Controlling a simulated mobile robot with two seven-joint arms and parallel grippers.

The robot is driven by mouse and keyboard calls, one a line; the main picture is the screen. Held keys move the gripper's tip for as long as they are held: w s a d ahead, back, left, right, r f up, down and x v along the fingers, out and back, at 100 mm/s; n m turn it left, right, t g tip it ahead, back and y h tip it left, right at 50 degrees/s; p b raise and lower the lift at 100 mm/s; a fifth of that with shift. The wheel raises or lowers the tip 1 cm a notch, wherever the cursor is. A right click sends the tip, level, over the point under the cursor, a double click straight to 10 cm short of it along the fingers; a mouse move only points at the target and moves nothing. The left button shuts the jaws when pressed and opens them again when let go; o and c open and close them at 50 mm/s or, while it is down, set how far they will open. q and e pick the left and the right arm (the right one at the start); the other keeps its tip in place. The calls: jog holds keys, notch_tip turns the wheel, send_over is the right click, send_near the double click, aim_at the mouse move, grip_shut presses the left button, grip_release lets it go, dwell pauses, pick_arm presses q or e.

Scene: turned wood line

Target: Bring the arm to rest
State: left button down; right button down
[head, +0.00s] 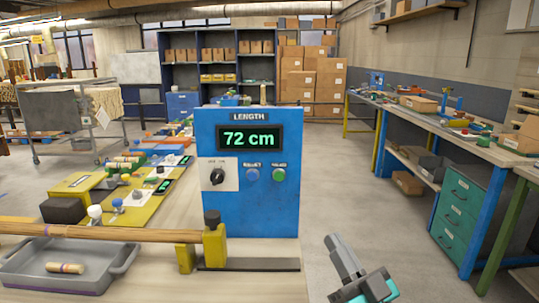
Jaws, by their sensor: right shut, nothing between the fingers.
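My right gripper (346,262) is at the bottom of the head view, right of the bench's edge, over the floor. It is shut and empty, its fingers together and tilted up to the left. It is apart from the blue length panel (248,215), which stands to its left and reads 72 cm. A turned wood rod (110,232) lies across at the left, its right end at a yellow stop block (214,243). My left gripper is not in the view.
A grey tray (118,270) with a short wood piece (65,268) sits under the rod. Yellow fixtures (140,205) with knobs line the bench behind. A workbench with teal drawers (462,207) stands at right. The floor (345,205) between is clear.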

jog(key=s+d+f+m+g+h, duration=0.1)
jog(key=s+f+g+h, duration=0.15)
jog(key=f, duration=0.45)
jog(key=s+d+f+m+g+h, duration=0.1)
jog(key=d+f+m+h, duration=0.1)
jog(key=f+h, duration=0.35)
jog(key=s+d+f+g, duration=0.1)
jog(key=s+f+g, duration=0.2)
jog(key=s+f, duration=0.3)
jog(key=s+d+f+g+h, duration=0.1)
jog(key=s+f+g, duration=0.3)
jog(key=s+f, duration=0.3)
notch_tip(320, 180, down, 5)
jog(key=shift+d+r, duration=0.15)
jog(key=shift+d, duration=0.15)
jog(key=shift+s, duration=0.1)
